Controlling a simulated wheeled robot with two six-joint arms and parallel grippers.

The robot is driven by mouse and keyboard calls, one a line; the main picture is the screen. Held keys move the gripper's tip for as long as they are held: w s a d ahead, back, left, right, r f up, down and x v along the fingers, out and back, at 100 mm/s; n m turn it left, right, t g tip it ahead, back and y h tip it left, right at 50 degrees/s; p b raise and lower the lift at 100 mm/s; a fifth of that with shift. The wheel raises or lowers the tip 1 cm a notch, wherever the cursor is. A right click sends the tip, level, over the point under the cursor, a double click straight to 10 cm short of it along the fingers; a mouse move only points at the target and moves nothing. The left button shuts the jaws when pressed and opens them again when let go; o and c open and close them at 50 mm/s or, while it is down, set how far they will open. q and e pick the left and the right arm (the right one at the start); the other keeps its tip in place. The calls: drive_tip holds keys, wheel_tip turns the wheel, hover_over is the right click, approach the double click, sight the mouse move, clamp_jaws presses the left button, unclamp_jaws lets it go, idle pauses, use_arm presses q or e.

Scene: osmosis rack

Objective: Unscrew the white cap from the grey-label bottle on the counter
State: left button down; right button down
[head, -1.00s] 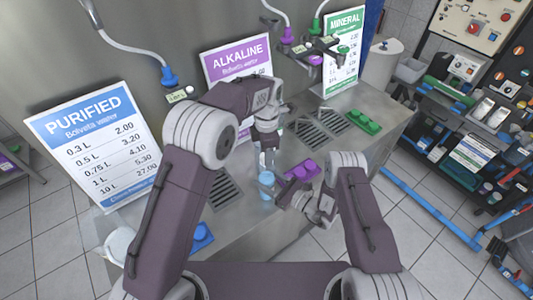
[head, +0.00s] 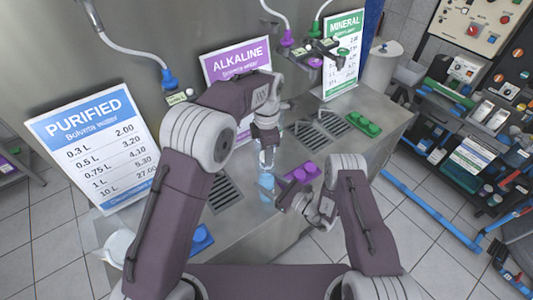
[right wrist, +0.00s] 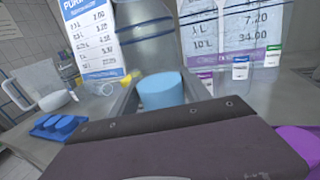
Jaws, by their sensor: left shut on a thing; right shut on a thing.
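A pale blue cylindrical bottle (head: 266,182) stands at the counter's front part, between the jaws of my right gripper (head: 279,196). My right gripper is shut on the bottle from the right side.
A purple holder (head: 303,172) stands right of the bottle, a green one (head: 362,124) farther back, a blue one (head: 202,238) at the left. Drain grates (head: 223,191) lie in the counter (head: 250,222).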

use_arm(q)
drive_tip(key=shift+r, duration=2.05)
use_arm(e)
drive_tip(key=shift+c, duration=2.1)
unclamp_jaws()
